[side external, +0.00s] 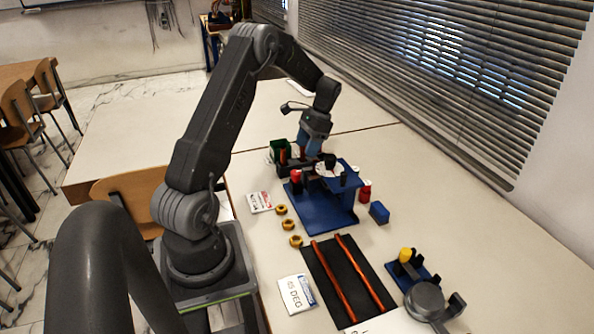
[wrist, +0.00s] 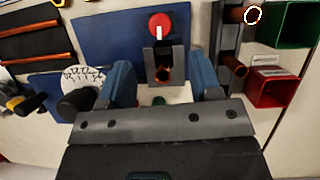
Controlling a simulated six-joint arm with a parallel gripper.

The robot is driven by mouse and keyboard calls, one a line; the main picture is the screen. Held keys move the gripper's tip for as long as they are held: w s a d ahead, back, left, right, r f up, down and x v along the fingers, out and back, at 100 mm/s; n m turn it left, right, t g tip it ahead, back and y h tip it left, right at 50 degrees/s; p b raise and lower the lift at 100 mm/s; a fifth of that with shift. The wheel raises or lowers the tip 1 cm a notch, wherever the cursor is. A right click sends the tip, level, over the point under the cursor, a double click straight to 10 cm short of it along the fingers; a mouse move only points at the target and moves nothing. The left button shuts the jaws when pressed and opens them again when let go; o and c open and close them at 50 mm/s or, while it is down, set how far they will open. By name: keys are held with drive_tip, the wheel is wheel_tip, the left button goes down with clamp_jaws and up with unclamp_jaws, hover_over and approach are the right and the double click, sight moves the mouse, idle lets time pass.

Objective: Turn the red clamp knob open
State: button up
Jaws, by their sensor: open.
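The red clamp knob (wrist: 159,22) shows at the top of the wrist view, round, with a white mark pointing down the picture. It stands on the blue base plate (wrist: 105,38), beside a dark clamp block (wrist: 179,62) with a copper tube end (wrist: 164,74) in it. My gripper (wrist: 163,75) is open, its two blue fingers apart on either side of the clamp block, with the knob beyond the fingertips. In the side view my gripper (side external: 309,153) is over the far end of the blue plate (side external: 318,213). A red cap, apparently the knob (side external: 296,175), shows just below it.
A white dial (wrist: 84,80) is left of my fingers. A green bin (wrist: 291,22) and a red bin (wrist: 272,88) are at right, by a dark rack with copper tubes. Brass rings (side external: 288,225), a black mat (side external: 330,290) with copper rods and a blue block (side external: 379,212) lie nearer.

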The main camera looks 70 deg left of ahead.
sight(296, 172)
drive_tip(key=x, duration=0.9)
drive_tip(key=shift+c, duration=0.3)
drive_tip(key=c, duration=0.9)
drive_tip(key=shift+n+h, duration=0.3)
drive_tip(key=shift+n, duration=0.4)
drive_tip(key=shift+o, duration=0.2)
drive_tip(key=o, duration=0.9)
